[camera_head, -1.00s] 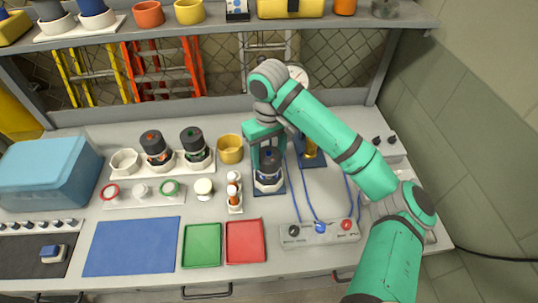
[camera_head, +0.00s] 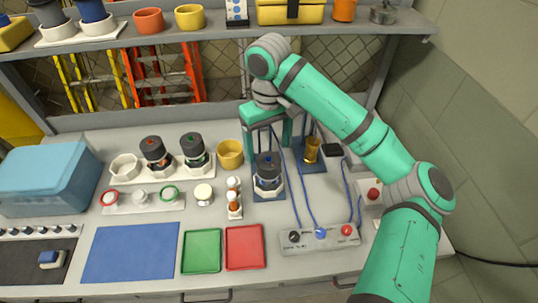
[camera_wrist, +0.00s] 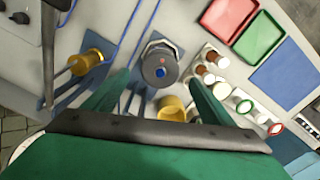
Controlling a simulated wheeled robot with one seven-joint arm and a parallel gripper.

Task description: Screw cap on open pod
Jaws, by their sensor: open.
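A pod (camera_head: 267,187) with a dark round top (camera_head: 266,161) stands upright in a blue holder (camera_head: 279,190) on the bench. Its dark top, with a blue centre dot, shows from above in the wrist view (camera_wrist: 159,64). I cannot tell whether that top is a separate cap. My gripper (camera_head: 277,133) is open and empty, above and behind the pod. In the wrist view its two fingers (camera_wrist: 150,100) are spread wide, with the pod's top ahead and between them. A red-rimmed piece (camera_head: 109,197) and a green-rimmed piece (camera_head: 169,193) lie on a white strip at left.
Two dark-topped pods (camera_head: 155,150) (camera_head: 194,145) stand on a white rack. A yellow cup (camera_head: 229,153), small bottles (camera_head: 234,198) and a gold cylinder (camera_head: 312,149) stand close by. A knob box (camera_head: 320,238) with blue cables is in front. The shelf (camera_head: 220,37) overhangs behind.

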